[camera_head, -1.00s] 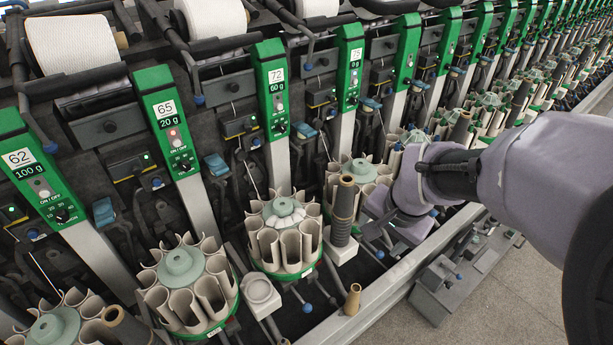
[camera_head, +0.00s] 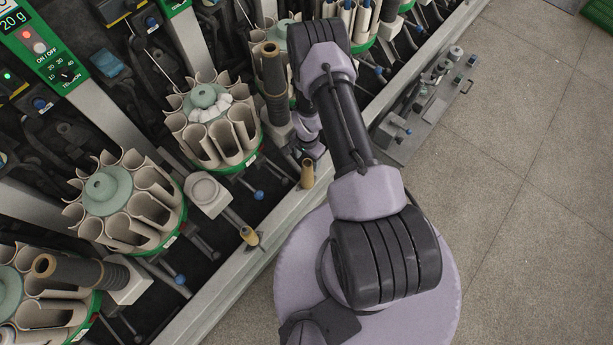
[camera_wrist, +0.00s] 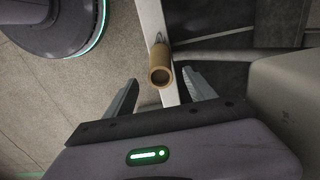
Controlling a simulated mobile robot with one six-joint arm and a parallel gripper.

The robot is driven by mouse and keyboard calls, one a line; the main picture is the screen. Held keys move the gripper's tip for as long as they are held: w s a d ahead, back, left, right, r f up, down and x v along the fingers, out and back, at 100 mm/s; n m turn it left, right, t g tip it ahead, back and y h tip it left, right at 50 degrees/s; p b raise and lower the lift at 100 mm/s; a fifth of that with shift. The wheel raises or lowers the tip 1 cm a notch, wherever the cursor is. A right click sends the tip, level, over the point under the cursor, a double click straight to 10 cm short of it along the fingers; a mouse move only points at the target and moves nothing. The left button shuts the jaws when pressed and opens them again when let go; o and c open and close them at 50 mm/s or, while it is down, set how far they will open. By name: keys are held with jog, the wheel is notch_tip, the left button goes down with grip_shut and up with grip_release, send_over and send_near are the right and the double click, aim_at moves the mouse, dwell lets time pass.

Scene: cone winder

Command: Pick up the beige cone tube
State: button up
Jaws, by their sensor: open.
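A small beige cone tube (camera_head: 308,173) stands upright on the machine's front rail in the head view, close to my arm's end. A tan tube (camera_wrist: 160,75) shows end-on in the wrist view, with its round opening facing the camera. My gripper (camera_wrist: 161,80) is open, with one finger on each side of the tube in the picture. No contact shows, and the depth gap is hard to judge. In the head view, my arm links partly hide the gripper.
The metal front rail (camera_head: 225,285) runs diagonally.

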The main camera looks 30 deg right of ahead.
aim_at(307, 173)
notch_tip(307, 173, down, 6)
jog(key=b, duration=0.3)
jog(key=shift+f, duration=0.25)
jog(key=shift+r, duration=0.15)
jog(key=shift+c, duration=0.8)
grip_shut()
